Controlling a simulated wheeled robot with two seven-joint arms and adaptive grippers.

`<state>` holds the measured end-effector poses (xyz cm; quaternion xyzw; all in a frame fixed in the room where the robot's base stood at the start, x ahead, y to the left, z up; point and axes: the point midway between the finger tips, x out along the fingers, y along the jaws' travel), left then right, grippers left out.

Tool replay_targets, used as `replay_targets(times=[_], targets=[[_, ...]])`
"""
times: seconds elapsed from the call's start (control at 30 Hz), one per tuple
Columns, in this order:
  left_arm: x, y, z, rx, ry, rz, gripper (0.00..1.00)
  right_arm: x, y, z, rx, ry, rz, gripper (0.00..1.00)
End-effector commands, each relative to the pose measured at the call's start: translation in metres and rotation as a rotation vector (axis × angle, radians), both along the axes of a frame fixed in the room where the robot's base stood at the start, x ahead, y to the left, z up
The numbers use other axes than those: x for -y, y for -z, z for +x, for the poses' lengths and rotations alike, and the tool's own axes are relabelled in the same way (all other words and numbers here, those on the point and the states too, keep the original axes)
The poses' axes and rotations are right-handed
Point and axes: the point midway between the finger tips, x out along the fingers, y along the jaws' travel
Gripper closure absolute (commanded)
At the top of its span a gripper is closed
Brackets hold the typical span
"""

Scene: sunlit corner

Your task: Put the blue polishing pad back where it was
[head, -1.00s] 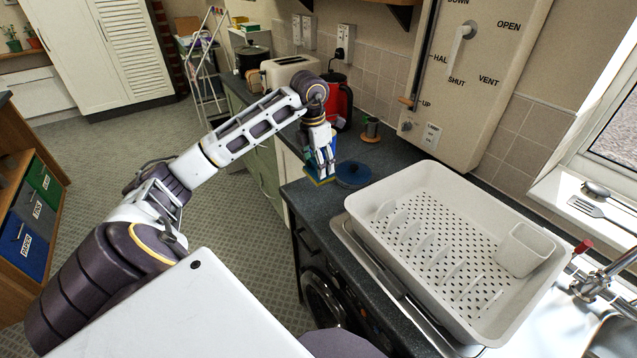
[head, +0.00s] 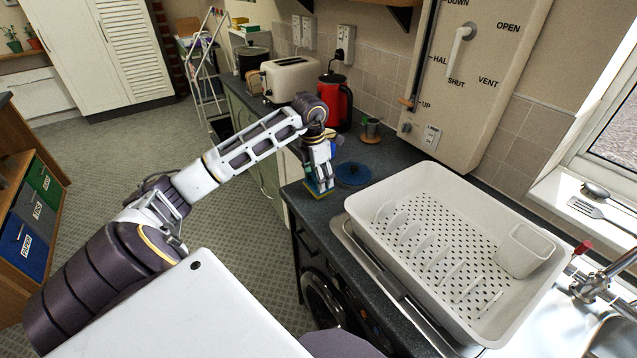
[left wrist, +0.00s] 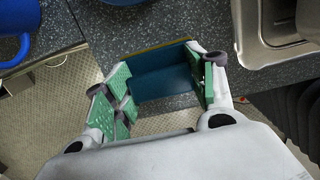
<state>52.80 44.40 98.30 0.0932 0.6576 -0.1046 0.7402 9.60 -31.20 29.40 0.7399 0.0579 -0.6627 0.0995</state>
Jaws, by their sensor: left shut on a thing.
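The blue polishing pad (head: 312,190), a blue block with a yellow edge, is in my left gripper (head: 320,184) at the near left corner of the dark worktop. In the left wrist view the pad (left wrist: 165,78) shows between the green-lined fingers of my left gripper (left wrist: 165,85), its yellow edge toward the worktop. The gripper is shut on it. The pad is at or just above the worktop; I cannot tell whether it touches. The fingers hide part of it. My right gripper is not in view.
A round blue object (head: 353,174) lies just right of my gripper. A white dish rack (head: 440,240) stands to the right. A red kettle (head: 336,105) and toaster (head: 290,78) stand behind. The left wrist view shows a blue mug (left wrist: 18,22) at left.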

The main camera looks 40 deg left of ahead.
Motion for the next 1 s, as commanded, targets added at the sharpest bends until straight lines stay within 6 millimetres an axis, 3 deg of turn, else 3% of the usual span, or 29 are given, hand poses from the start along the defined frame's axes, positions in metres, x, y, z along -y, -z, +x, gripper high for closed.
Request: replay_targets(times=[0.23, 0.73, 0.77, 0.9, 1.0], targets=[[0.0, 0.021, 0.0, 0.0, 0.0, -0.001, 0.67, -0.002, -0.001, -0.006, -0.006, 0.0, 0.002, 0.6], [0.0, 0.026, 0.0, 0.0, 0.001, 0.0, 0.67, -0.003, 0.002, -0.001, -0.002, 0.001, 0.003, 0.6], [0.0, 0.026, 0.0, 0.0, 0.001, 0.0, 0.42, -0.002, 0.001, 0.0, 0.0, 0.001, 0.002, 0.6], [0.0, 0.025, 0.0, 0.0, 0.0, -0.001, 0.24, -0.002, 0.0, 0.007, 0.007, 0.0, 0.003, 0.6], [0.0, 0.025, 0.0, 0.0, 0.0, 0.0, 0.23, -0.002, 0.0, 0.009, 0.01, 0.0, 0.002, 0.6]])
